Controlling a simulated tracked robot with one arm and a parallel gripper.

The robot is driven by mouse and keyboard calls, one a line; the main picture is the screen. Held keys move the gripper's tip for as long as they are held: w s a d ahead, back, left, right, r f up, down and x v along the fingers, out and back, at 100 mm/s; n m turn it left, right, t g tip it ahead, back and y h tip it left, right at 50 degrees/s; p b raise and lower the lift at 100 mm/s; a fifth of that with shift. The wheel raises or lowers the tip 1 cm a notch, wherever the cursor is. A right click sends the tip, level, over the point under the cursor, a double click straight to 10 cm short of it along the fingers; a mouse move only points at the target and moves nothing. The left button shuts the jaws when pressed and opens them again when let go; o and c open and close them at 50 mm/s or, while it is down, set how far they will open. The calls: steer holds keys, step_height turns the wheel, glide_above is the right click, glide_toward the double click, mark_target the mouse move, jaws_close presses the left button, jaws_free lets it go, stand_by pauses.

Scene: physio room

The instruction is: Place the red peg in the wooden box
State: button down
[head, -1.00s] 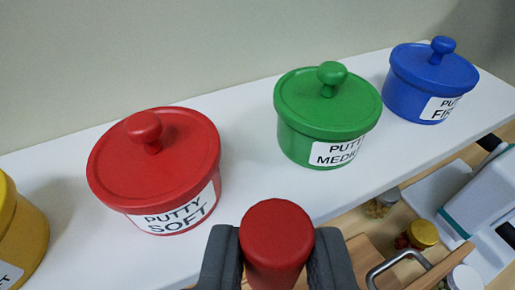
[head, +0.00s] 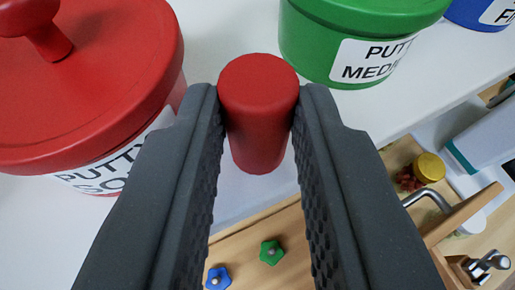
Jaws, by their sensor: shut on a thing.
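The red peg (head: 258,115) is a smooth red cylinder with a rounded flat end, in the middle of the head view. My gripper (head: 259,118) is shut on it, one dark grey finger on each side. The peg is held in front of a white shelf, between a red putty pot and a green putty pot. Below the shelf is a light wooden surface (head: 245,258); I cannot tell whether it is part of the wooden box.
The red pot (head: 95,75) is close on the left. The green pot (head: 350,40) and blue pot (head: 487,12) stand behind on the white shelf (head: 215,30). Below right are a yellow-lidded jar (head: 429,167) and a metal handle (head: 428,196). Blue (head: 218,279) and green (head: 271,252) knobs lie below.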

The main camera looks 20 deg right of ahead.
steer(key=shift+f, duration=0.15)
steer(key=c, duration=1.6)
jaws_free()
steer(key=shift+o, duration=0.2)
steer(key=b+v, duration=0.2)
steer(key=v, duration=1)
